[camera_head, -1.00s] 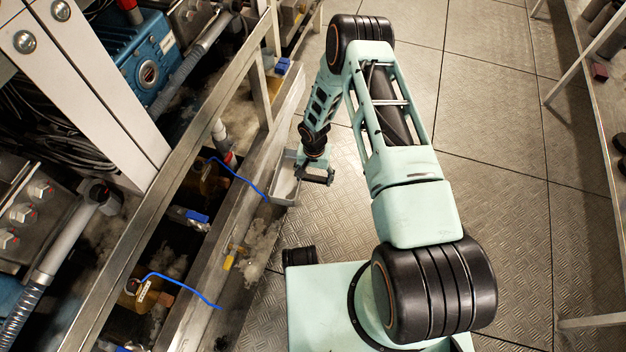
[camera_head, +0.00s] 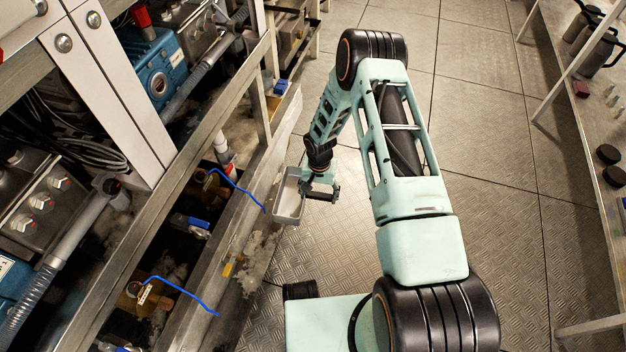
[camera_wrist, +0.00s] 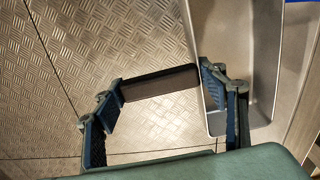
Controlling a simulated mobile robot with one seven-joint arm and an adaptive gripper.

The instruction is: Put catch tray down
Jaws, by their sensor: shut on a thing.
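The catch tray (camera_head: 289,198) is a small, grey, open rectangular metal tray. It hangs beside the long metal ledge, over the tread-plate floor, and looks empty. My gripper (camera_head: 322,193) is at the tray's right side. In the wrist view the tray (camera_wrist: 262,60) is at upper right, partly cut off by the frame. My gripper (camera_wrist: 160,84) has its fingers apart with a dark bar (camera_wrist: 158,83) spanning between them. The right finger overlaps the tray's near wall. How the bar joins the tray is not clear.
The metal ledge (camera_head: 250,190) and frame run along the left, with blue hoses (camera_head: 180,290) and valves behind. The tread-plate floor (camera_head: 480,110) is open to the right. A bench (camera_head: 585,120) with dark jugs (camera_head: 598,48) and round black pieces stands at far right.

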